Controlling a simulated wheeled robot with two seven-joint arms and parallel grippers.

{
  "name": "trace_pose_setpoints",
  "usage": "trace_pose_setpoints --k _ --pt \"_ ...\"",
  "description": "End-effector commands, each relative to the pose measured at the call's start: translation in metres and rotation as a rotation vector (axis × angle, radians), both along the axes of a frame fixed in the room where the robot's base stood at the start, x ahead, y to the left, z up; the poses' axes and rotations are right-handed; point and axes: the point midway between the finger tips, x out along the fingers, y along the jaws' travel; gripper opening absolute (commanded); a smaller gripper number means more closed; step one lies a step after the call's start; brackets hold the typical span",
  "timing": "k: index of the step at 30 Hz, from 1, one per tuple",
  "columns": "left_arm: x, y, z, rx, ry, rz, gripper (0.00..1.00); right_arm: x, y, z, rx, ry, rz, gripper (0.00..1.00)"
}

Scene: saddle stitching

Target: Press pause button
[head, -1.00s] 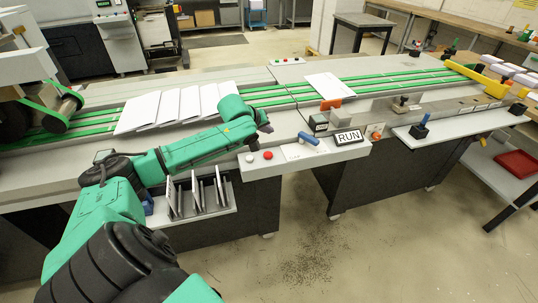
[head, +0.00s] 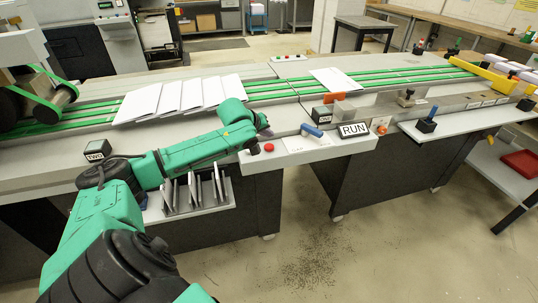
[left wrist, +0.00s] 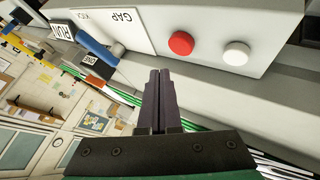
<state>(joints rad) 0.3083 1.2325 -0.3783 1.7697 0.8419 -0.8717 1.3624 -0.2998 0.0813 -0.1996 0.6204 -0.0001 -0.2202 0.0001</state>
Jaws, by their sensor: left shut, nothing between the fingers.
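A red button (head: 269,147) and a white button (left wrist: 236,53) sit side by side on the white front panel (head: 300,150) of the machine. The red button also shows in the left wrist view (left wrist: 181,43); neither button has a readable label. My left gripper (left wrist: 160,75) is shut and empty, its fingertips apart from both buttons in that view. In the head view the gripper (head: 262,121) hangs over the panel's left end, close to the buttons, and the white button is hard to make out beside it. My right gripper is not in view.
A blue lever (head: 312,130) and a RUN sign (head: 354,130) are right of the buttons. A TWO block (head: 97,150) stands at left near my arm. White sheets (head: 185,97) lie on the green belts behind. Upright plates fill a rack (head: 195,207) below.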

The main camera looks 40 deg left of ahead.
Motion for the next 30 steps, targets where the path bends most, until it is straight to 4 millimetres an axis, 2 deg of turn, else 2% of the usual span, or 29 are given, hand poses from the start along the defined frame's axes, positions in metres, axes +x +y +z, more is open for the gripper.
trace_pose_setpoints --k 1,6,30 --pt "0.000 0.000 -0.011 -0.003 0.003 0.000 0.00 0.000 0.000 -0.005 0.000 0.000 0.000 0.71" --pt "0.000 0.000 -0.022 -0.001 0.002 0.000 0.00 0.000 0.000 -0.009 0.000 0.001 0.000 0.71" --pt "0.000 0.000 -0.022 -0.001 0.002 -0.001 0.00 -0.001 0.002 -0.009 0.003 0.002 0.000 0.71"
